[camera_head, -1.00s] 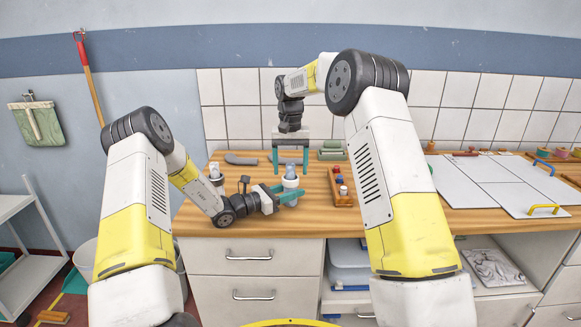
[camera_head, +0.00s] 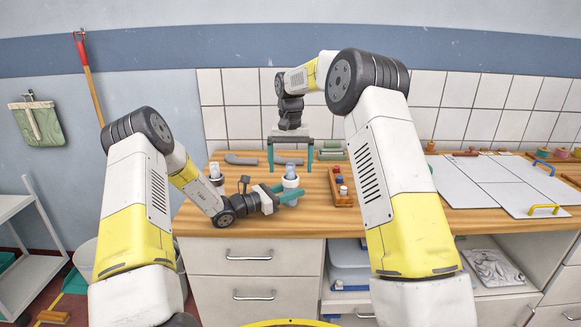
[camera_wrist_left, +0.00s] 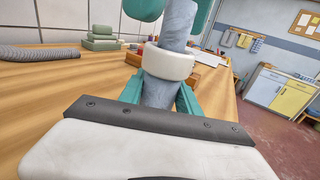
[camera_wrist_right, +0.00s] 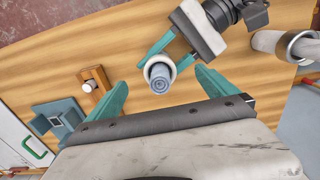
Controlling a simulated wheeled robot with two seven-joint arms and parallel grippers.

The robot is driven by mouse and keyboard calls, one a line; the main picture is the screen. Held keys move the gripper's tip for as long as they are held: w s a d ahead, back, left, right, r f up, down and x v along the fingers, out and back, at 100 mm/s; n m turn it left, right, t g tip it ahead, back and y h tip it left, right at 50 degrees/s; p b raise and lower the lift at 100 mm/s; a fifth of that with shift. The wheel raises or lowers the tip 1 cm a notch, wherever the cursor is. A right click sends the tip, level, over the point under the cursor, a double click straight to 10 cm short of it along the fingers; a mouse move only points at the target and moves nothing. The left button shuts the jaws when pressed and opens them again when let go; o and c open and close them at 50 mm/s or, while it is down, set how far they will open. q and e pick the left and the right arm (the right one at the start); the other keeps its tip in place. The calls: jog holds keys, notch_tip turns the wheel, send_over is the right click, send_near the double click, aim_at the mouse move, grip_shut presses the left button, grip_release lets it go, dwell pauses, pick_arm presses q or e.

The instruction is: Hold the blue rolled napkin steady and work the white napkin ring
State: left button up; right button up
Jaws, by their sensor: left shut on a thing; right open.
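The blue rolled napkin (camera_head: 291,166) stands upright above the wooden counter. The white napkin ring (camera_head: 291,181) sits around it; in the left wrist view the ring (camera_wrist_left: 167,63) has blue roll (camera_wrist_left: 178,25) above it and below it. My left gripper (camera_head: 287,196) is shut on the napkin below the ring. My right gripper (camera_head: 290,168) points down from above, open, with one finger on each side of the napkin's top. In the right wrist view the right fingers (camera_wrist_right: 165,92) stand apart from the ring (camera_wrist_right: 147,68), and the napkin's spiral end (camera_wrist_right: 159,79) shows.
A wooden box (camera_head: 341,188) with small items stands right of the napkin. Another roll in a ring (camera_head: 216,174) stands at left. A grey roll (camera_head: 241,159) and green folded stack (camera_head: 331,150) lie behind. White panels (camera_head: 480,180) cover the right counter.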

notch_tip(320, 180, up, 10)
jog(key=shift+r, duration=0.2)
dwell(0.8)
dwell(0.5)
pick_arm(q)
jog(key=o, duration=1)
